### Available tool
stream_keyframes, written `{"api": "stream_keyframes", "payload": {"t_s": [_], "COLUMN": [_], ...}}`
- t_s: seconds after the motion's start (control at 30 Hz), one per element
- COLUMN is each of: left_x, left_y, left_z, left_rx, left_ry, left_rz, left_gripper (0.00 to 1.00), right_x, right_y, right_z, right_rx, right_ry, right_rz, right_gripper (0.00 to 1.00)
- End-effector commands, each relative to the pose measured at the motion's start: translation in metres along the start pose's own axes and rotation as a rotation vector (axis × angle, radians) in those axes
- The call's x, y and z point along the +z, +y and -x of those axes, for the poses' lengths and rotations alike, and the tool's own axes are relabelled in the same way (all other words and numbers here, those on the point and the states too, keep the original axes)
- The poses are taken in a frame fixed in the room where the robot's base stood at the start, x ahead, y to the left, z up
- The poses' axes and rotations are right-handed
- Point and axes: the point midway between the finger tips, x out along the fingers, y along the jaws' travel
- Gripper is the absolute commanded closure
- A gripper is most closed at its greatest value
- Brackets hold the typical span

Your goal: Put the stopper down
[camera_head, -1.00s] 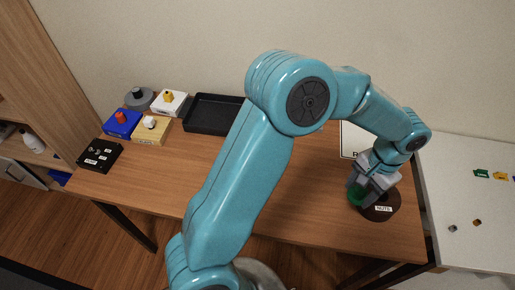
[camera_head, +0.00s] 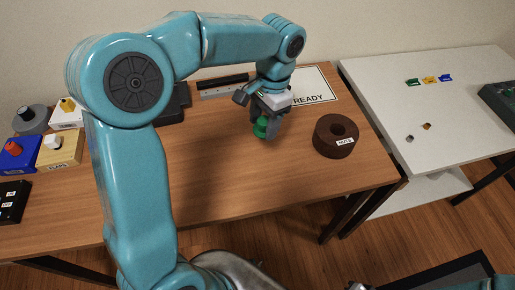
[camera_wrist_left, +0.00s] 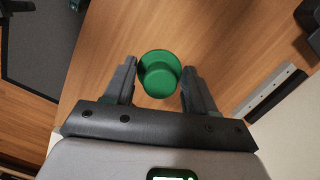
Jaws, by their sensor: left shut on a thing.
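The green stopper (camera_head: 261,128) is between the fingers of my left gripper (camera_head: 266,126), which is shut on it, over the wooden table's middle. In the left wrist view the stopper (camera_wrist_left: 160,74) shows as a round green top between the two dark fingers. Whether its lower end touches the table is hard to tell. The brown round holder labelled NUTS (camera_head: 325,142), with an open hole in its top, stands to the right of the gripper, apart from it.
A white READY card (camera_head: 316,88) lies behind the gripper. A black and grey bar (camera_head: 223,88) and a dark tray (camera_head: 172,108) are at the back. Labelled boxes with knobs, such as FLAPS (camera_head: 58,156), stand left. The wooden table's front middle is clear. A white table (camera_head: 440,120) adjoins at right.

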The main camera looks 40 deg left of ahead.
Motion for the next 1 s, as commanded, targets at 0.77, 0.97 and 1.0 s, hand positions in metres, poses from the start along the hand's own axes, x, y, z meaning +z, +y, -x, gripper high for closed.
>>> {"api": "stream_keyframes", "payload": {"t_s": [0.77, 0.97, 1.0], "left_x": [-0.016, -0.016, -0.016], "left_y": [-0.004, -0.004, -0.004], "left_z": [-0.117, -0.117, -0.118], "left_rx": [0.001, 0.000, 0.000], "left_ry": [0.000, 0.000, 0.000], "left_rz": [0.002, 0.002, 0.002], "left_gripper": [0.73, 0.73, 0.73], "right_x": [0.000, 0.000, 0.000], "right_y": [0.003, 0.003, 0.003], "right_z": [-0.007, -0.008, -0.009], "right_rx": [0.000, 0.000, 0.000], "right_ry": [0.000, 0.000, 0.000], "right_rz": [0.000, 0.000, 0.000], "right_gripper": [1.00, 1.00, 1.00]}}
